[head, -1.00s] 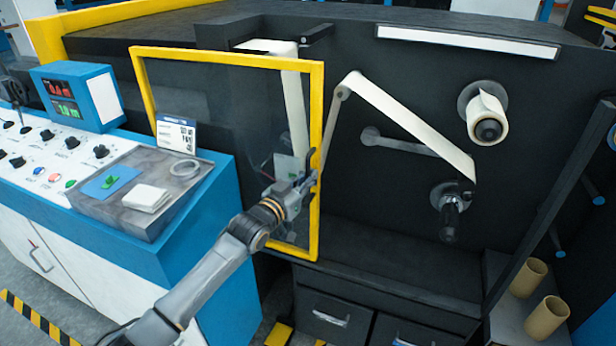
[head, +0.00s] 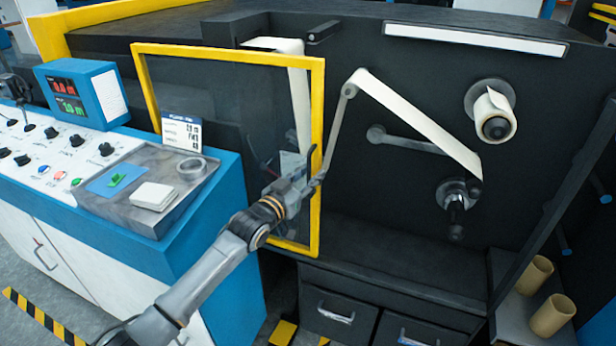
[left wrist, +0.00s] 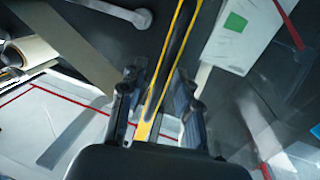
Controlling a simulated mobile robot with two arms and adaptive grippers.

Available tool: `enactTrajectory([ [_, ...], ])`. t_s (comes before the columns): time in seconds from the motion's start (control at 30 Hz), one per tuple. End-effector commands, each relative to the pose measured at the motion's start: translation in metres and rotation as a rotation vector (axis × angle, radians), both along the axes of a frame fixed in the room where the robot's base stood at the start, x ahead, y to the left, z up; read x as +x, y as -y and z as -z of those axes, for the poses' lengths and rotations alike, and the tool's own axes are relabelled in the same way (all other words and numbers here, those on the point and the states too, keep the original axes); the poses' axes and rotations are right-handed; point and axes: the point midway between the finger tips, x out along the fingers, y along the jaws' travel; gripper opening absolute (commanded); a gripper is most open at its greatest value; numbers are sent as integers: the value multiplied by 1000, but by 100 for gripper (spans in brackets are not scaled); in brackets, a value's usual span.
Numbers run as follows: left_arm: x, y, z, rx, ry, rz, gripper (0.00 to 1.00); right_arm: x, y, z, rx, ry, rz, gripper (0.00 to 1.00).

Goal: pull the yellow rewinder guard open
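The yellow rewinder guard (head: 321,110) is a clear panel in a yellow frame on the front of the black machine, in the head view. A dark upright handle (head: 312,158) sits on its right edge. My left gripper (head: 313,184) is at this handle, its arm reaching up from the lower left. In the left wrist view, the two fingers (left wrist: 158,100) stand apart on either side of the yellow frame edge (left wrist: 150,110) and dark handle (left wrist: 178,38). A gap shows between the fingers, and I see no firm contact. My right gripper is not in view.
A blue and white control console (head: 215,225) stands close to my left arm, with a grey tray top and a display (head: 85,95). Rollers with a white web (head: 420,120) are right of the guard. Cardboard cores (head: 551,315) stand at the lower right.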

Motion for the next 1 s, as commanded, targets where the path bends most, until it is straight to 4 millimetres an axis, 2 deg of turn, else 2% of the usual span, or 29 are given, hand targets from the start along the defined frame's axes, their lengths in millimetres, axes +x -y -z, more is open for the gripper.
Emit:
enactTrajectory([
  [0.23, -11, -7, 0, -2, 1, -1, 33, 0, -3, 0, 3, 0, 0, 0],
  [0.7, -86, -48, 0, 1, 0, 0, 33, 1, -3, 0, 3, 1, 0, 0],
  [0.83, -99, -56, 0, 1, -1, -2, 33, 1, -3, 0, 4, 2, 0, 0],
  [1.0, -106, -60, 0, 0, -1, -1, 33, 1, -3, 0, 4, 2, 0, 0],
])
